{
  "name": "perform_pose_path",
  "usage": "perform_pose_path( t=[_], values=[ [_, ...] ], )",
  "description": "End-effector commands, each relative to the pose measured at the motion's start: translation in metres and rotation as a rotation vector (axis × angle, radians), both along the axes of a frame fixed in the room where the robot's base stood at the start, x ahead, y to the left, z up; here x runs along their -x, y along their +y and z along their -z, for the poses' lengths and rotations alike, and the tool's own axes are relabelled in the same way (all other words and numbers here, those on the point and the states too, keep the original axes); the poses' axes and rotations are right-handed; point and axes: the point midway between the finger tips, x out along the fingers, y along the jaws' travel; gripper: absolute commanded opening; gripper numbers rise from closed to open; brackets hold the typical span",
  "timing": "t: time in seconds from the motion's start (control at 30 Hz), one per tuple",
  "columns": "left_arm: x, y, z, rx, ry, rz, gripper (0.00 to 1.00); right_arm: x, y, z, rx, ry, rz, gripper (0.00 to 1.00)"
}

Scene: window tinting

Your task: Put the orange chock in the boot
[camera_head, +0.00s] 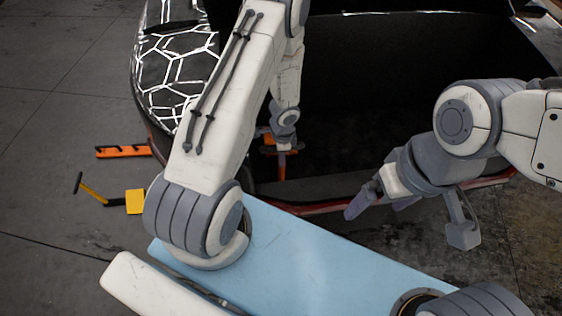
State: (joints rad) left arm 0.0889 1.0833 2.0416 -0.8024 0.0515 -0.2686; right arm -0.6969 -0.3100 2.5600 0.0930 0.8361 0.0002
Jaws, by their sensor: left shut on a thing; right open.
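My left arm reaches over the rear edge of the car. My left gripper (284,146) is low in the open dark boot (350,125), shut on the orange chock (282,165). The chock is partly hidden by the gripper and the arm; I cannot tell whether it touches the boot floor. My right gripper (368,200) is open and empty, in front of the boot's rear edge at the right.
On the floor at left are an orange notched piece (123,151) and a yellow-and-black tool (110,196). The boot's reddish lower edge (330,207) runs beneath the arms. Floor at far left is clear.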

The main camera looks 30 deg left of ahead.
Motion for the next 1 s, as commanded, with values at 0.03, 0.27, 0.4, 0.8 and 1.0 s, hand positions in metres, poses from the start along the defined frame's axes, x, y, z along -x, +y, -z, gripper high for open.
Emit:
perform_pose_path(
  t=[0.03, 0.27, 0.4, 0.8, 1.0],
  values=[
    [-0.0024, 0.0, 0.0077, 0.0, -0.006, 0.002, 0.0, 0.0001, -0.0001, 0.008, 0.0, 0.0, 0.0, 0.97],
    [-0.0025, 0.0001, 0.0092, 0.001, -0.006, 0.0, 0.0, 0.0001, 0.0, 0.0087, 0.0, 0.0, -0.001, 0.97],
    [-0.0025, 0.0001, 0.0092, 0.001, -0.006, 0.0, 0.0, 0.0001, 0.0, 0.0087, 0.0, 0.0, -0.001, 0.97],
    [-0.0005, 0.0, 0.0127, 0.0, -0.001, 0.0, 0.62, 0.0, 0.0, 0.0113, 0.0, 0.0, -0.001, 0.97],
    [-0.0005, 0.0, 0.0093, 0.0, -0.001, 0.001, 0.62, 0.0, 0.0, 0.0078, 0.0, 0.0, 0.0, 0.97]
  ],
)
